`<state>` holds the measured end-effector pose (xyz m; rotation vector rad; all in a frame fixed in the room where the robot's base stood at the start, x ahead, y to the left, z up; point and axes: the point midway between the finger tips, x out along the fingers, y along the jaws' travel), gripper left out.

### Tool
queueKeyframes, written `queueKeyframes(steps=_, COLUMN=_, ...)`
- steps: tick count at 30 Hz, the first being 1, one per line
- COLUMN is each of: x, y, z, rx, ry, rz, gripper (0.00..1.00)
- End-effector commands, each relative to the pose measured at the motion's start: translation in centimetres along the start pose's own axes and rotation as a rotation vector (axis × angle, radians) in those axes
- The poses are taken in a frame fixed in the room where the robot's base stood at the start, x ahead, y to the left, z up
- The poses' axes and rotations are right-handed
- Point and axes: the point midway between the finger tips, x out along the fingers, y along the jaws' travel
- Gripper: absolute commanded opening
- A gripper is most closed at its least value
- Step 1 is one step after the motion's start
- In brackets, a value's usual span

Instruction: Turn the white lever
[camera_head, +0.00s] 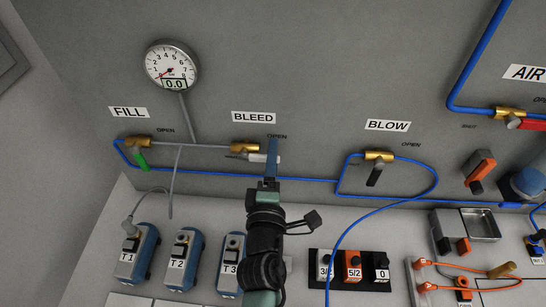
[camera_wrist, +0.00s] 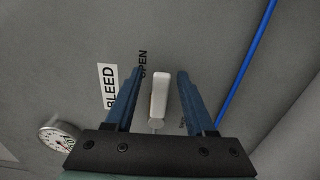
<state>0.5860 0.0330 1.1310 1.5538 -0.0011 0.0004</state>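The white lever (camera_head: 257,158) sits on the brass BLEED valve (camera_head: 245,146) on the grey wall panel, and my gripper (camera_head: 271,148) partly hides it in the head view. In the wrist view the white lever (camera_wrist: 159,92) stands between the two blue fingers of my gripper (camera_wrist: 160,74). The fingers are open, with a gap on each side of the lever. I cannot tell how deep the lever sits between them.
A green lever (camera_head: 142,160) at FILL is to the left, and a black lever (camera_head: 375,176) at BLOW is to the right. A blue hose (camera_head: 315,180) runs just below the valves. A gauge (camera_head: 171,66) reading 0.0 is above. Transmitter boxes (camera_head: 183,259) stand below.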

Motion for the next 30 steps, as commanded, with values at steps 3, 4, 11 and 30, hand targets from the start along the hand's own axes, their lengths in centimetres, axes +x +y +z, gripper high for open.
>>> queueKeyframes(steps=3, x=0.0, y=0.0, z=0.0, rx=0.001, ry=0.0, rz=-0.001, gripper=0.55)
queueKeyframes(steps=4, x=0.0, y=0.0, z=0.0, rx=0.001, ry=0.0, rz=-0.001, gripper=0.55)
queueKeyframes(steps=11, x=-1.8, y=-0.3, z=-0.1, rx=0.001, ry=0.002, rz=-0.002, gripper=0.55)
queueKeyframes(steps=30, x=-12.2, y=-0.2, z=0.0, rx=0.0, ry=-0.001, rz=-0.002, gripper=0.55)
